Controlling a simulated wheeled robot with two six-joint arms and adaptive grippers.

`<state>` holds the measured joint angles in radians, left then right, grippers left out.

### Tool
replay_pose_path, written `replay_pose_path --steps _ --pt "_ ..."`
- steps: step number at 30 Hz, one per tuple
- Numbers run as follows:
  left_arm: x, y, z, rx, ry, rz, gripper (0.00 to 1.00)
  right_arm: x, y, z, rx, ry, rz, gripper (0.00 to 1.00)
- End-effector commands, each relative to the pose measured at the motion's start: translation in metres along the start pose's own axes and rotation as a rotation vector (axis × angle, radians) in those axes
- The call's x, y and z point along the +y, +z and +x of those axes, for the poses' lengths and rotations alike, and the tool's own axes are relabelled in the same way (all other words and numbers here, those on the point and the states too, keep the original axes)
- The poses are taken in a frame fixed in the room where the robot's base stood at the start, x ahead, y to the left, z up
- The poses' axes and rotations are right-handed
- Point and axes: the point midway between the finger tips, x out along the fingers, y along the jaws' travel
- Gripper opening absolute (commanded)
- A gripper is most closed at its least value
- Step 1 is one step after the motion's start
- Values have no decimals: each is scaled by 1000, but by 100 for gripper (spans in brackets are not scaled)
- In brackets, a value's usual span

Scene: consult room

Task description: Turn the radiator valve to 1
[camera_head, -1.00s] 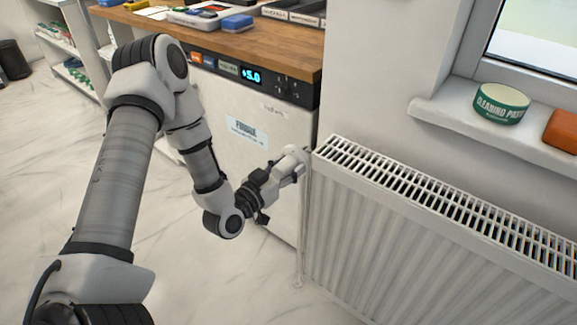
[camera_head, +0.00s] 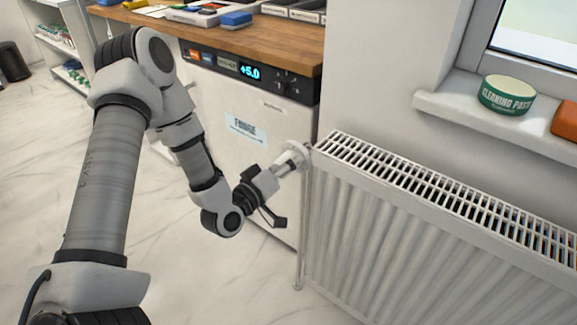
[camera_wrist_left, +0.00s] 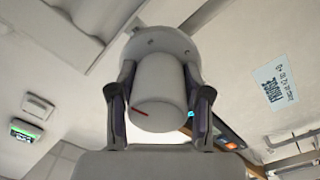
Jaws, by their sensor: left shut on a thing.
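The radiator valve is a white round knob at the top left end of the white radiator (camera_head: 400,225). In the left wrist view the valve (camera_wrist_left: 158,95) fills the middle, with a short red mark low on its left side and a wider collar behind it. No number on it can be read. My left gripper (camera_wrist_left: 160,105) has one finger on each side of the knob and is shut on it. In the head view my left gripper (camera_head: 290,165) reaches the valve (camera_head: 297,153) from the lower left, and its fingers are small there. My right gripper is not in view.
A fridge (camera_head: 245,135) with a "+5.0" display stands left of the radiator, under a wooden worktop (camera_head: 270,38). A windowsill (camera_head: 450,108) above the radiator holds a green tin (camera_head: 507,95) and an orange object (camera_head: 566,122).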

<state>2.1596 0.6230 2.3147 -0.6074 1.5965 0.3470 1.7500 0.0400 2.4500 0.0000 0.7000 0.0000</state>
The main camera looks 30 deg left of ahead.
Motion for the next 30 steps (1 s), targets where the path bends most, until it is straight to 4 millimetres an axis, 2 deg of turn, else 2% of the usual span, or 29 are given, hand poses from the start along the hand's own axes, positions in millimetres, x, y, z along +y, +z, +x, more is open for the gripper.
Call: replay_pose_path --steps 12,30 --pt "-1 1 0 9 1 -283 14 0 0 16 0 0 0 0" --pt "0 0 0 10 -1 -357 14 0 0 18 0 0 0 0"
